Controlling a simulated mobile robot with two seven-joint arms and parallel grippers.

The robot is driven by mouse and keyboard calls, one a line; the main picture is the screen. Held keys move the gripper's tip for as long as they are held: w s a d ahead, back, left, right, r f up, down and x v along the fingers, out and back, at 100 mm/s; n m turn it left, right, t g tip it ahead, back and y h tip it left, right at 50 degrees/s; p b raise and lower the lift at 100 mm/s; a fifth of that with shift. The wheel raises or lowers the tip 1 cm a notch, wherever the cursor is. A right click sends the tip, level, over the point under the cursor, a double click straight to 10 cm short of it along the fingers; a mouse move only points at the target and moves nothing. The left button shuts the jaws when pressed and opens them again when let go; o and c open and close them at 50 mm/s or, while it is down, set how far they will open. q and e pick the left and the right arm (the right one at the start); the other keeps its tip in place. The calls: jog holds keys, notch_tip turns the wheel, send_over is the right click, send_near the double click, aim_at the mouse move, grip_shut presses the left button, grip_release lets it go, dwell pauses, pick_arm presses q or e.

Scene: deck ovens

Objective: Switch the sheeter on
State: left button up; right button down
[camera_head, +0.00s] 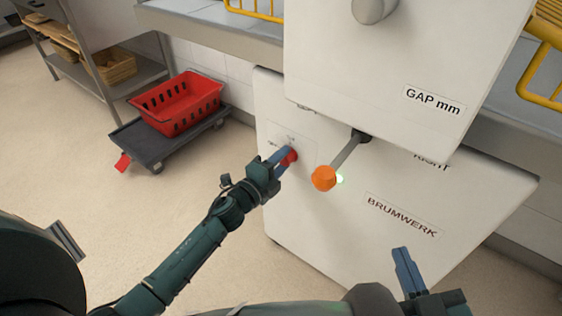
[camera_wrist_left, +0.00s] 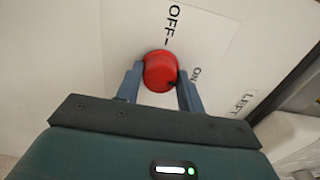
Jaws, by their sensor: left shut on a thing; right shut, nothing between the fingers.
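The sheeter (camera_head: 330,240) is a large white machine with GAP mm and BRUMWERK labels. A red rotary knob (camera_head: 289,157) sits on its front panel, left of an orange-ended lever (camera_head: 324,178). My left gripper (camera_head: 281,161) is shut on the red knob. In the left wrist view the knob (camera_wrist_left: 160,72) lies between the two blue fingers (camera_wrist_left: 157,88), with OFF printed above it and ON to its right. My right gripper (camera_head: 405,268) is shut and empty at the lower right, apart from the machine.
A red basket (camera_head: 178,103) stands on a dark wheeled dolly (camera_head: 150,141) at the left. A steel shelf rack stands at the upper left. The floor between dolly and machine is clear.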

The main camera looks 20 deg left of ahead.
jog(key=shift+f, duration=0.1)
dwell(0.3)
pick_arm(q)
jog(key=o, duration=1)
pick_arm(e)
jog(key=shift+s+f, duration=0.1)
jog(key=shift+s, duration=0.05)
pick_arm(q)
jog(key=p+v, duration=0.1)
jog(key=v, duration=1.2)
jog(key=shift+p, duration=0.3)
pick_arm(e)
jog(key=shift+d+m+g+h, duration=0.25)
jog(key=shift+m+g+h, duration=0.15)
jog(key=shift+g+h, duration=0.1)
pick_arm(q)
jog(key=shift+s+r, duration=0.1)
